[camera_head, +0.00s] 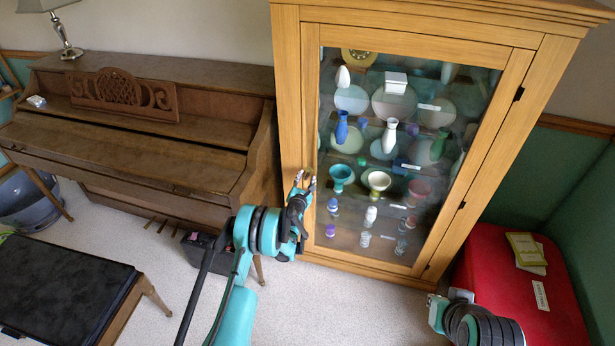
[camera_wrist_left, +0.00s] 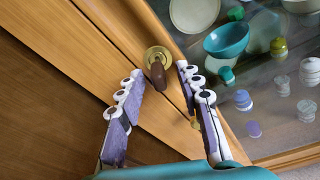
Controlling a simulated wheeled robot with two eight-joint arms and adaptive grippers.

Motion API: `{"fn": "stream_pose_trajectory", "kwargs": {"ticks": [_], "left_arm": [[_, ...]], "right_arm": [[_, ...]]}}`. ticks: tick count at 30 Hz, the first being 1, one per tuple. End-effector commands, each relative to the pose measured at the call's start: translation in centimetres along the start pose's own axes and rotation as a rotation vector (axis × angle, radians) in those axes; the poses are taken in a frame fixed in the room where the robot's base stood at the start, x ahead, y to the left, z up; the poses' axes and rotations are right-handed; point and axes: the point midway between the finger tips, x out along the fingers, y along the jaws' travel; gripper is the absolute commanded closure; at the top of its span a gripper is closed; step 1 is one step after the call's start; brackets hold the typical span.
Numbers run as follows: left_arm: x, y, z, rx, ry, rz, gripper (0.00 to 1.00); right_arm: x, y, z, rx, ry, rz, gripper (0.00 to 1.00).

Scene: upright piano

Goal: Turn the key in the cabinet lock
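The wooden cabinet (camera_head: 288,110) has a glass door and stands upright in the middle of the head view. In the left wrist view, a round brass plate with a dark brown oval knob (camera_wrist_left: 157,72) sits on the door's wooden frame. A small brass piece (camera_wrist_left: 194,122), perhaps the key, shows below it, partly hidden by a finger. My left gripper (camera_head: 305,182) is at the door's left edge. In the wrist view its fingers (camera_wrist_left: 160,73) are apart, one on each side of the knob. My right arm (camera_head: 437,312) is low at the right; its finger state is unclear.
A brown piano (camera_head: 150,150) stands at the left, with a black-topped bench (camera_head: 60,290) in front. A red box (camera_head: 520,285) with papers (camera_head: 527,250) stands right of the cabinet. Vases and bowls fill the shelves behind the glass. Light carpet (camera_head: 330,310) lies clear before the cabinet.

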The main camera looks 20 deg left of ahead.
Motion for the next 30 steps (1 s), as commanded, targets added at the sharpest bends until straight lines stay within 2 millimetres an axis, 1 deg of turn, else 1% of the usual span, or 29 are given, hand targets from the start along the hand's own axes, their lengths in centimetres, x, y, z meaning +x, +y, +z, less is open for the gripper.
{"fn": "stream_pose_trajectory", "kwargs": {"ticks": [24,30], "left_arm": [[-5.1,0.1,-1.2,0.000,0.000,0.000,0.65],[-5.7,0.1,-1.3,0.000,0.000,0.000,0.65]], "right_arm": [[0.0,0.0,0.0,0.000,0.000,0.000,1.00],[0.0,0.0,0.0,0.000,0.000,0.000,1.00]]}}
